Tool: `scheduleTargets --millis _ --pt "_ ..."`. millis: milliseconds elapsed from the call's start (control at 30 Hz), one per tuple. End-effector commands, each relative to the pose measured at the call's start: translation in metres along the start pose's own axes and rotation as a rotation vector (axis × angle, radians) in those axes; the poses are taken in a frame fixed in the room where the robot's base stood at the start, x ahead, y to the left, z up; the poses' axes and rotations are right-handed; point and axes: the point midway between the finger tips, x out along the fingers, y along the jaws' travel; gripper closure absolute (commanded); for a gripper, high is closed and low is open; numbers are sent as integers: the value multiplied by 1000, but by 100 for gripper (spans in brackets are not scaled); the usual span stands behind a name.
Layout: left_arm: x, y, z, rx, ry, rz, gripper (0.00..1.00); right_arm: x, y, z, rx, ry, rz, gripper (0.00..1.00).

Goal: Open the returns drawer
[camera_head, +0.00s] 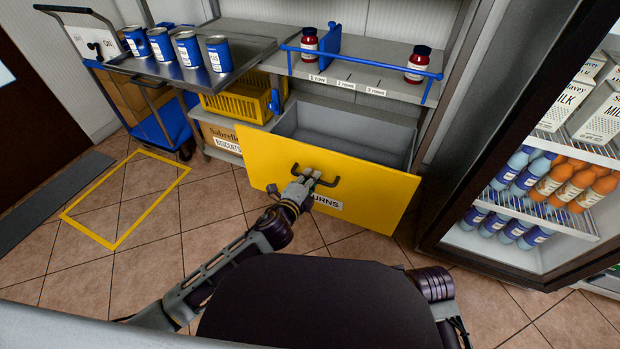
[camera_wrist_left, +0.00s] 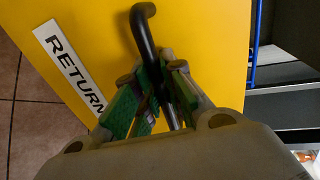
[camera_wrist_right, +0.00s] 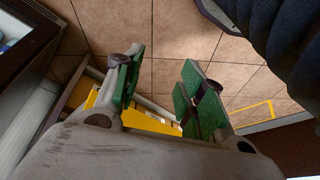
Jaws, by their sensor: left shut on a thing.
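The returns drawer (camera_head: 265,160) has a yellow front and stands pulled out below the shelf. Its grey inside (camera_head: 340,137) shows and looks empty. A black bar handle (camera_head: 329,182) is on its front, and it also shows in the left wrist view (camera_wrist_left: 145,35). A white label with "RETURNS" (camera_wrist_left: 68,68) is on the front, partly hidden by my arm in the head view. My left gripper (camera_head: 307,178) is shut on the handle; its green-padded fingers (camera_wrist_left: 155,97) lie around the bar. My right gripper (camera_wrist_right: 160,88) is open and empty, shown in the right wrist view, away from the handle.
A fridge (camera_head: 440,235) with milk and bottles stands at the right. A cart (camera_head: 150,68) with several blue cans is at the left. A shelf (camera_head: 360,72) with jars is above the drawer. Tiled floor inside a yellow outline (camera_head: 118,243) is clear.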

Motion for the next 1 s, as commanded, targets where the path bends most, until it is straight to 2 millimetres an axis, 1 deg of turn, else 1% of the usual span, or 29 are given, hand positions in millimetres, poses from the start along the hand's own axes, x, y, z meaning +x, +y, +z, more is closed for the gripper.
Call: scheduleTargets --millis 367,567,800,1000 --pt "3 0 0 0 -1 1 100 -1 0 -1 1 1 0 60" --pt "17 -5 0 0 -2 1 100 1 0 0 4 -8 1 60" --pt "40 -9 1 0 -2 1 100 17 4 8 7 -39 8 60" --pt "53 -11 0 0 -2 2 100 22 6 5 7 -43 13 60"
